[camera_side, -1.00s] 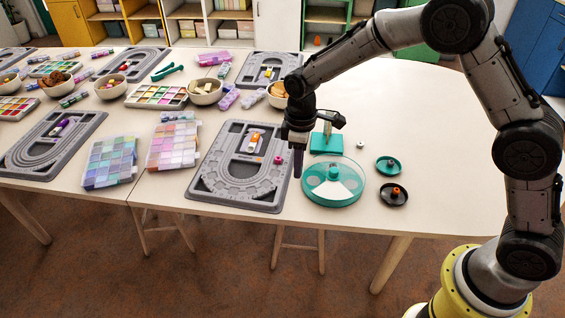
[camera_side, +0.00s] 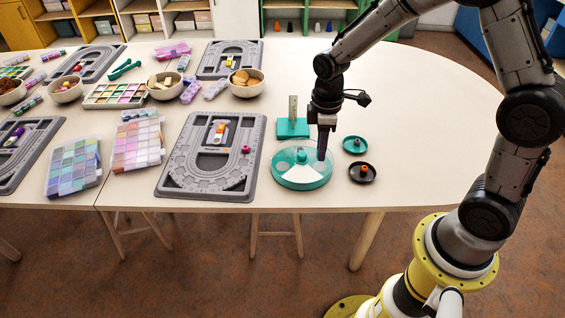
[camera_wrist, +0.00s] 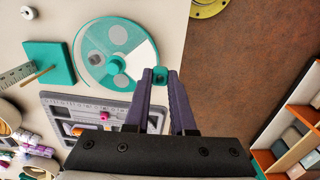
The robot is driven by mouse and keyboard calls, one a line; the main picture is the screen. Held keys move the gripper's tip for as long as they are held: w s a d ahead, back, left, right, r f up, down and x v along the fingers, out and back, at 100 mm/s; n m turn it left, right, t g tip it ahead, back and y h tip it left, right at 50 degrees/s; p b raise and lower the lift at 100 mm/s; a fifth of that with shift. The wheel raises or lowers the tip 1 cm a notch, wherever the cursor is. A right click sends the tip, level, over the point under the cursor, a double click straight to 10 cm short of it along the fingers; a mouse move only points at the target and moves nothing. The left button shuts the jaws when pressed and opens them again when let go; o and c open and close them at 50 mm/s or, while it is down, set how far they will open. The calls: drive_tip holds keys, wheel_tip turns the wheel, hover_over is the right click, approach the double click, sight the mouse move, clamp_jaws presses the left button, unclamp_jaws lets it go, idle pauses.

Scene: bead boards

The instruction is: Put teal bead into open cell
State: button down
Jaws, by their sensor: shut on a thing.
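A teal bead (camera_wrist: 159,75) is gripped between the fingertips of my gripper (camera_wrist: 160,78) in the wrist view. In the side view my gripper (camera_side: 321,155) points down at the right part of the round teal case (camera_side: 275,178), and its fingers hide the bead. In the wrist view the case (camera_wrist: 82,68) has a centre knob, grey round spots and a bright white wedge (camera_wrist: 145,53), which looks like the open cell. The bead appears just beside that wedge, nearer to the camera. I cannot tell its height above the case.
A teal stand (camera_side: 285,130) with an upright ruler is behind the case. A teal saucer (camera_side: 354,145) and black saucer (camera_side: 361,174) are to its right. A grey bead board (camera_side: 240,190) with a magenta bead (camera_side: 246,149) is on the left.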

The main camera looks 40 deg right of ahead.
drive_tip(key=w+f, duration=0.1)
drive_tip(key=w, duration=0.2)
drive_tip(key=w+f, duration=0.1)
drive_tip(key=w, duration=0.2)
drive_tip(key=w+f, duration=0.2)
drive_tip(key=shift+w+f, duration=0.1)
drive_tip(key=shift+w, duration=0.3)
hover_over(283, 166)
drive_tip(key=f, duration=0.4)
drive_tip(key=shift+s+f, duration=0.3)
drive_tip(key=shift+f, duration=0.1)
drive_tip(key=shift+w+f, duration=0.15)
drive_tip(key=shift+f, duration=0.8)
drive_tip(key=shift+w+f, duration=0.15)
drive_tip(key=shift+f, duration=0.75)
drive_tip(key=shift+f, duration=0.3)
drive_tip(key=c, duration=0.8)
unclamp_jaws()
drive_tip(key=shift+o, duration=0.2)
wheel_tip(283, 166, up, 13)
